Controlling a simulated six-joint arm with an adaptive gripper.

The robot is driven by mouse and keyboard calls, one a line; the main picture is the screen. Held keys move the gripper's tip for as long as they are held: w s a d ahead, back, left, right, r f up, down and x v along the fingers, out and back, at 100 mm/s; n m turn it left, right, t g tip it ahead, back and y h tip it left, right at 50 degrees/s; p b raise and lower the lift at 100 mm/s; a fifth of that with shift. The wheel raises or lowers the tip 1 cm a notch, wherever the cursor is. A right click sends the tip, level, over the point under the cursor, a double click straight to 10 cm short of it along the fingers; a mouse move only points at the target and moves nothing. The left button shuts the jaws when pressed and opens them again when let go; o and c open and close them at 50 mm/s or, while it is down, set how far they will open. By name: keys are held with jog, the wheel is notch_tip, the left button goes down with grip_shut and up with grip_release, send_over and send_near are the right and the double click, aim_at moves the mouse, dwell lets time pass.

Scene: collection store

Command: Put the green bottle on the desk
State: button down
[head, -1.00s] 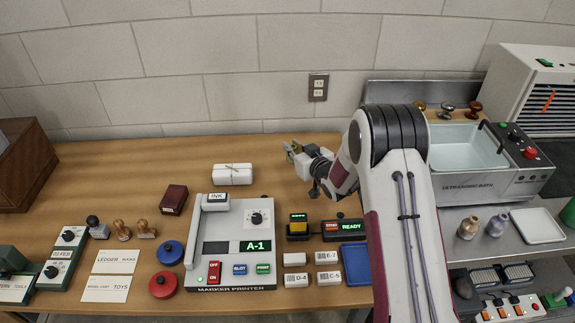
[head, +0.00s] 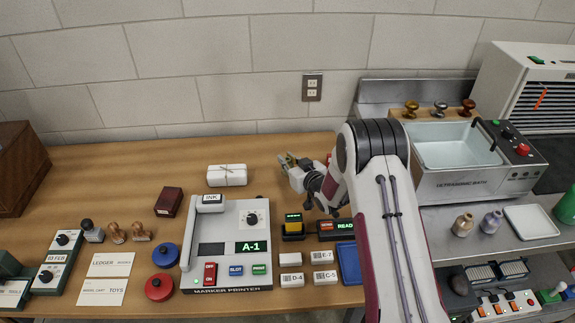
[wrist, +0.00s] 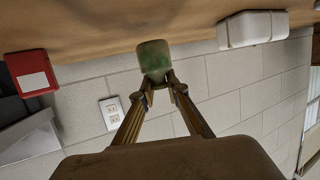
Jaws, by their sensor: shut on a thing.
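The green bottle (wrist: 154,58) is between the two fingers of my gripper (wrist: 160,84) in the wrist view, and the fingers are shut on it. Its far end shows against the brown desk (wrist: 120,22). In the head view my gripper (head: 287,163) is over the back part of the desk (head: 100,170), right of the white parcel. The bottle is small and mostly hidden by the fingers there. I cannot tell whether it touches the desk top.
The white tied parcel (head: 227,175) lies left of my gripper. A red box with a white label (wrist: 30,72) is on the other side. The marker printer (head: 228,225) stands in front. The ultrasonic bath (head: 460,150) is at the right. The desk's back left is clear.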

jog(key=shift+f, duration=1.1)
jog(key=shift+f, duration=0.15)
jog(key=c, duration=2)
grip_release()
jog(key=shift+v, duration=1.55)
jog(key=shift+w+r, duration=0.1)
jog(key=shift+r, duration=3.55)
